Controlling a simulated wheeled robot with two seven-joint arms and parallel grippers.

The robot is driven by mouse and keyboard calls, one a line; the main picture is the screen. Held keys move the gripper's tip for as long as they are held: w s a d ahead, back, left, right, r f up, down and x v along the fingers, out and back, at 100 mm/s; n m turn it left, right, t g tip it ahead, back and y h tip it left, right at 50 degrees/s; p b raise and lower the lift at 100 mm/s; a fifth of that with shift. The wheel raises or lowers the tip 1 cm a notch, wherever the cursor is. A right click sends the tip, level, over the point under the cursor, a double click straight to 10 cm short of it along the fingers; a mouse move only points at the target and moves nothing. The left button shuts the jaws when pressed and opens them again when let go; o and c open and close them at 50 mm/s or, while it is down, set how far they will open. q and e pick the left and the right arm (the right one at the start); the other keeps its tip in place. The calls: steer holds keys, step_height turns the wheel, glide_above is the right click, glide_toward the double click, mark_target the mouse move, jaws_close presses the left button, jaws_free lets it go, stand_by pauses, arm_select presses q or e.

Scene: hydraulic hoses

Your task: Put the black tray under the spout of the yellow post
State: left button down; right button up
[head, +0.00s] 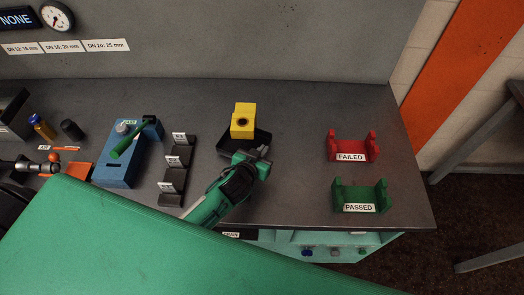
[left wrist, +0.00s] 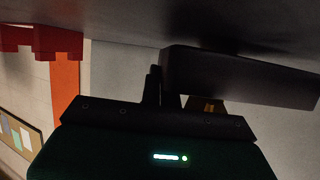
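The yellow post (head: 243,117) stands near the back middle of the bench, with a dark round opening on its top. The black tray (head: 226,146) is at the post's front foot, partly hidden by the post and my gripper. My left gripper (head: 258,155) is at the tray's front right edge. In the left wrist view, one finger stands against the end of the black tray (left wrist: 240,75), near the middle of the gripper body. The other finger is hidden; the gripper looks shut on the tray's rim. A bit of yellow (left wrist: 207,104) shows below the tray there.
Red FAILED (head: 351,147) and green PASSED (head: 360,196) cradles stand to the right. A black stepped rack (head: 175,170) and a blue fixture (head: 118,165) with a green-handled part are left. Bare bench lies between the tray and cradles.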

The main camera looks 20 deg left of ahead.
arm_select(q)
steer(key=c, duration=1.7)
jaws_free()
steer(key=shift+s+f, duration=0.15)
steer(key=shift+f, duration=0.2)
steer(key=shift+r+p, duration=0.4)
steer(key=shift+r, duration=0.25)
steer(key=b+v, duration=0.2)
steer(key=v, duration=0.8)
steer(key=shift+s+r, duration=0.15)
steer(key=shift+r, duration=0.05)
steer(key=shift+s+a+r+b, duration=0.1)
steer(key=shift+s+r+b, duration=0.25)
steer(key=shift+s, duration=0.25)
